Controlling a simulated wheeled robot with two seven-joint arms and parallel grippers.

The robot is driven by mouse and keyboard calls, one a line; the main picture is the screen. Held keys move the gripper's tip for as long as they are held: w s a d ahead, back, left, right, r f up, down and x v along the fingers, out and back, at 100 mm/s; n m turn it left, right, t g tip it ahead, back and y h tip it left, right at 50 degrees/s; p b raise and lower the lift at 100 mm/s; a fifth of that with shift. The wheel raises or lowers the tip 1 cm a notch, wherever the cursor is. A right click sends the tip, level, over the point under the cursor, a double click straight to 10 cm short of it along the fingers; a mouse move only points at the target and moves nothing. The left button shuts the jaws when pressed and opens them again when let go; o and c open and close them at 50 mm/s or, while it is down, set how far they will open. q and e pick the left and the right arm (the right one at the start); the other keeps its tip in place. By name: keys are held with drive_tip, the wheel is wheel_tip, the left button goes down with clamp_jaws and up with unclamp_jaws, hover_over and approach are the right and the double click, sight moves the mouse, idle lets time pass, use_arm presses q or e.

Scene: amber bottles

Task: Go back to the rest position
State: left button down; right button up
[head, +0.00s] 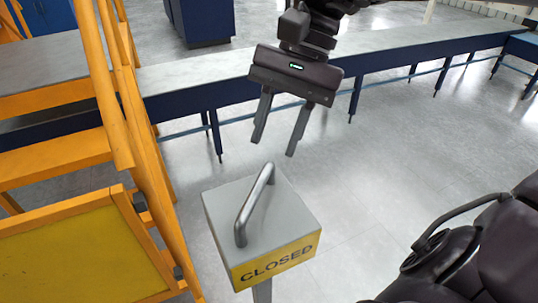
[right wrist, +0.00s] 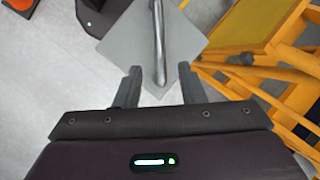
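My right gripper (head: 273,147) hangs in the upper middle of the head view, fingers pointing down. Its two fingers are apart with nothing between them. In the right wrist view the open fingers (right wrist: 160,70) also show, pointing toward a grey box top with a metal handle. The handle (head: 254,205) stands on the grey box (head: 285,215), which has a yellow "CLOSED" label on its front. In the head view the fingertips are above and beyond the handle, apart from it. My left gripper does not show. No amber bottle is in view.
A yellow stair frame (head: 125,95) stands close on the left of the box. A long grey-topped bench with dark blue sides (head: 400,55) runs behind the gripper. A blue cabinet (head: 200,20) is at the back. Grey floor (head: 370,190) is clear right of the box.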

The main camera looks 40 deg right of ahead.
drive_tip(key=shift+d+r, duration=0.3)
drive_tip(key=shift+r, duration=0.35)
